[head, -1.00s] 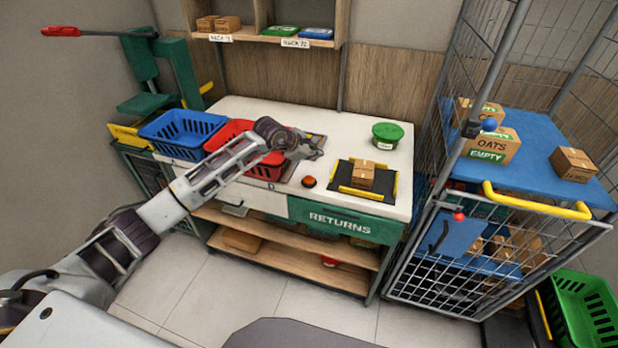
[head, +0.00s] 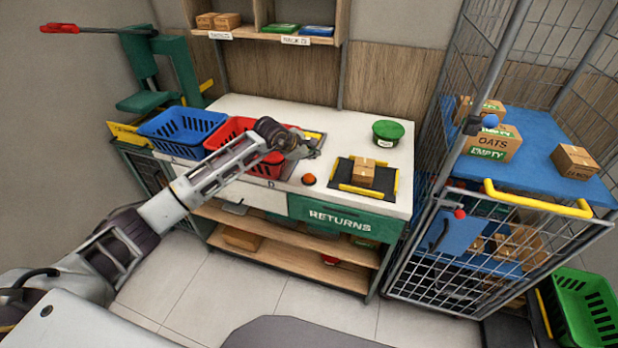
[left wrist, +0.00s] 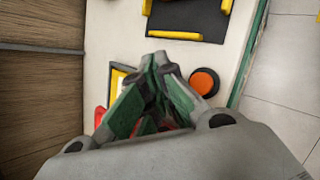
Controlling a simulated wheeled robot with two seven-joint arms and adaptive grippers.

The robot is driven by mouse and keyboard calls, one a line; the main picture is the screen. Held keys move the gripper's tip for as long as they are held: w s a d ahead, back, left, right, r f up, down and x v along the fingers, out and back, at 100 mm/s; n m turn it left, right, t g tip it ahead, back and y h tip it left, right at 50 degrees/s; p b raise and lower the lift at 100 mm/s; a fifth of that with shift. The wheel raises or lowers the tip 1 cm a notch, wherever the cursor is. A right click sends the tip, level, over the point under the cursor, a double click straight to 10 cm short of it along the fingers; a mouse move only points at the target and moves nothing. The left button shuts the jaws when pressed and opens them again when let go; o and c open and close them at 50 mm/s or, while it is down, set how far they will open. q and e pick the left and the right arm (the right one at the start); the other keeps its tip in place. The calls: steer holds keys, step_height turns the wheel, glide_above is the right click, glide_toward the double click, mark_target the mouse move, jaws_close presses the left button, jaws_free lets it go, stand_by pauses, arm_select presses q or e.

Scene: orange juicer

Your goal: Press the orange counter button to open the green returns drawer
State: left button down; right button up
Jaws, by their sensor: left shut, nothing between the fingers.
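The orange button (head: 309,179) sits on the white counter near its front edge, above the green returns drawer (head: 340,221), which is closed and marked RETURNS. My left gripper (head: 312,147) is above the counter, behind and above the button in the head view. In the left wrist view its fingers (left wrist: 155,62) are shut and empty, with the orange button (left wrist: 204,82) just to their right and apart from them. My right gripper is not in view.
Blue basket (head: 182,134) and red basket (head: 240,140) stand on the counter's left. A small box (head: 363,171) lies on a black and yellow tray right of the button, with a green-lidded tub (head: 388,132) behind. A wire cage cart (head: 450,250) stands at right.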

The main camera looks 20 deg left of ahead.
arm_select(q)
steer(key=b, duration=0.1)
glide_above(311, 177)
step_height(311, 177, down, 4)
steer(key=shift+s+f, duration=0.1)
steer(key=shift+f+b, duration=1.2)
steer(key=shift+f, duration=0.1)
stand_by(0.7)
steer(key=shift+f, duration=0.2)
steer(key=shift+f+b, duration=0.25)
steer(key=shift+b, duration=0.25)
